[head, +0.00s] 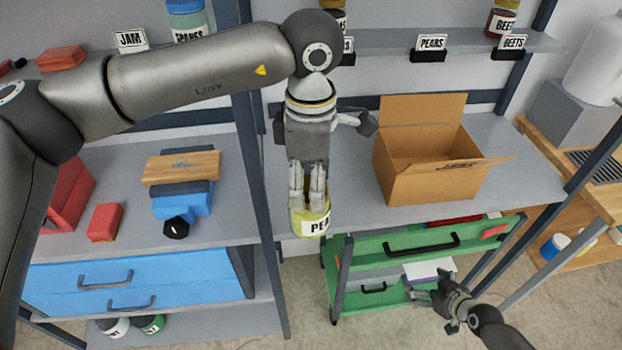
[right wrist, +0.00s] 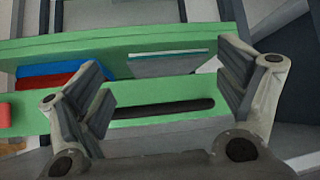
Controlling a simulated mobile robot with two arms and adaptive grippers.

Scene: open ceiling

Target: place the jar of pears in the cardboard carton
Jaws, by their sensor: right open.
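The jar of pears (head: 312,226), yellow with a white label reading "PEA", hangs under my left gripper (head: 309,190) in the head view. The left fingers are closed on its upper part, hiding its top. It is in front of the bench edge, left of the carton and apart from it. The cardboard carton (head: 419,187) stands upright on the bench with its flaps open; the visible inside looks empty. My right gripper (head: 432,290) is low at the lower right, open and empty, in front of the green drawers; its spread fingers show in the right wrist view (right wrist: 165,95).
A shelf (head: 385,41) with jars and label cards runs above the bench (head: 345,160). A dark upright post (head: 256,150) stands left of the jar. The green drawer unit (head: 405,258) is below the carton. Red and blue blocks lie on the left bench.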

